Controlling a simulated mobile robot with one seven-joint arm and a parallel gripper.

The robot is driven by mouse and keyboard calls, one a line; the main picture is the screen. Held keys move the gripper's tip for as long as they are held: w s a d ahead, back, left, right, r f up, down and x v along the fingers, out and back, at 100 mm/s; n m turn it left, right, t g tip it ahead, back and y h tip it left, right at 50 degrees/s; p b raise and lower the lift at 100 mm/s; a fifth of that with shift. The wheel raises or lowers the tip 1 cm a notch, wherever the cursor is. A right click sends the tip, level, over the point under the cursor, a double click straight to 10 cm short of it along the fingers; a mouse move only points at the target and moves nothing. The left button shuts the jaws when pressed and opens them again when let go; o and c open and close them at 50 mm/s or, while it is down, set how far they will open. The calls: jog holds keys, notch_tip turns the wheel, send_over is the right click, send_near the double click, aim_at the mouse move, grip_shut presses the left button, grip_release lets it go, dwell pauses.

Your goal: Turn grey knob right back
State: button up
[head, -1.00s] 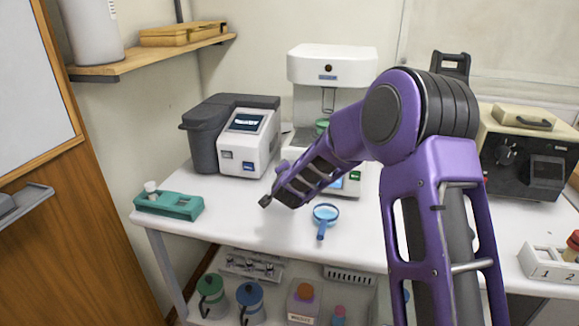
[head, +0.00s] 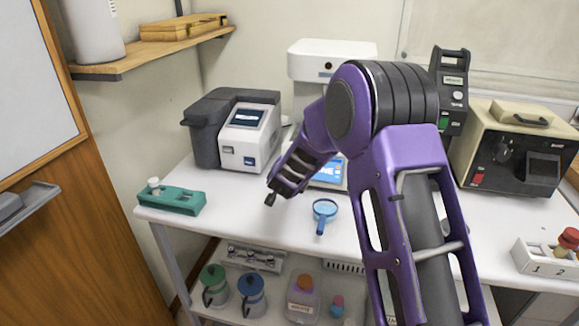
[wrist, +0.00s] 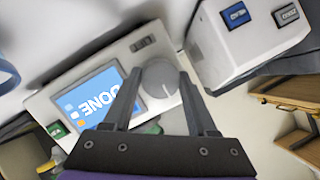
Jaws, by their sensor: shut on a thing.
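The grey knob (wrist: 160,77) is a round dial on the white front panel of a machine, beside its blue screen (wrist: 97,100), which reads DONE. My gripper (wrist: 160,86) has one dark finger on each side of the knob and is shut on it in the wrist view. In the head view the lit screen (head: 328,173) shows right of my forearm. The knob and my fingers are hidden there by my arm.
A white and grey analyser (head: 247,137) stands left of my arm; its corner shows close by in the wrist view (wrist: 245,35). A blue magnifying glass (head: 324,212) lies in front. A teal holder (head: 172,200) is at the table's left edge.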

jog(key=shift+r, duration=0.1)
jog(key=o, duration=1.4)
jog(key=shift+c, duration=0.2)
jog(key=v, duration=1.7)
jog(key=shift+s, duration=0.15)
